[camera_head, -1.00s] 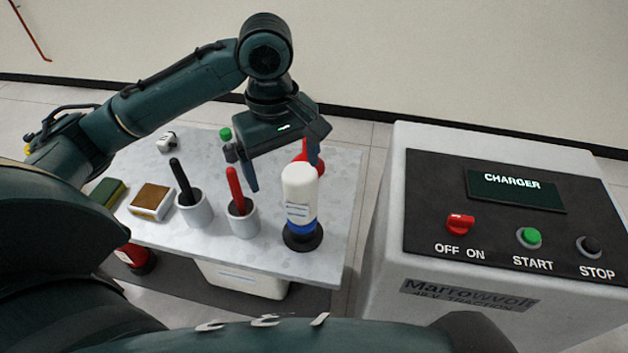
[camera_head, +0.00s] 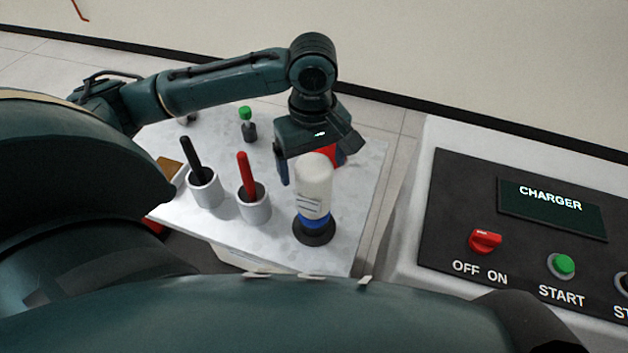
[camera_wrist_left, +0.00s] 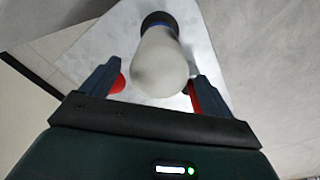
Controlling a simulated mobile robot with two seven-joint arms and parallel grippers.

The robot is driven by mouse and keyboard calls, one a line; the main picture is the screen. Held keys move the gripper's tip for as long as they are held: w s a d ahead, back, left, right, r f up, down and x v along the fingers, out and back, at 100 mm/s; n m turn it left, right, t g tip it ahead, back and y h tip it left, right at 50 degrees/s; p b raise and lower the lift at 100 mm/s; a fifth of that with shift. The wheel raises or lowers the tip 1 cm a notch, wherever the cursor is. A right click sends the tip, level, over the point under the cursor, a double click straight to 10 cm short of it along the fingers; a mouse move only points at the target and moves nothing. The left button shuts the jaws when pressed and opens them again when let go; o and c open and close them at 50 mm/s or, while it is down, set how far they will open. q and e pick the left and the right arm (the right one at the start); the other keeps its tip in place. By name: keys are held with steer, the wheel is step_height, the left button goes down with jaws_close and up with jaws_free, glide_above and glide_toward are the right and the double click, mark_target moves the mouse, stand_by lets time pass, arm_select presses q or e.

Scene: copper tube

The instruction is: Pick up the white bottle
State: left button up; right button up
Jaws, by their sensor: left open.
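The white bottle (camera_head: 314,190) stands upright in a dark round base (camera_head: 314,234) near the front right of the grey table, with a blue band low on its body. My left gripper (camera_head: 311,172) is open and empty, just behind the bottle's top in the head view. In the left wrist view the bottle (camera_wrist_left: 160,65) shows between the two spread fingers, running away from the camera. I cannot tell whether the fingers touch it. The right finger is partly hidden by the bottle in the head view. My right gripper is not in view.
Left of the bottle stand a cup with a red-handled tool (camera_head: 253,205) and a cup with a black-handled tool (camera_head: 204,188). A green-capped small bottle (camera_head: 247,125) is behind. The charger cabinet (camera_head: 420,190) is at right.

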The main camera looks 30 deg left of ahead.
arm_select(q)
step_height(320, 180, down, 5)
steer(key=shift+d+r, duration=0.1)
steer(key=shift+r, duration=0.05)
steer(key=shift+r, duration=0.1)
steer(key=c, duration=1.5)
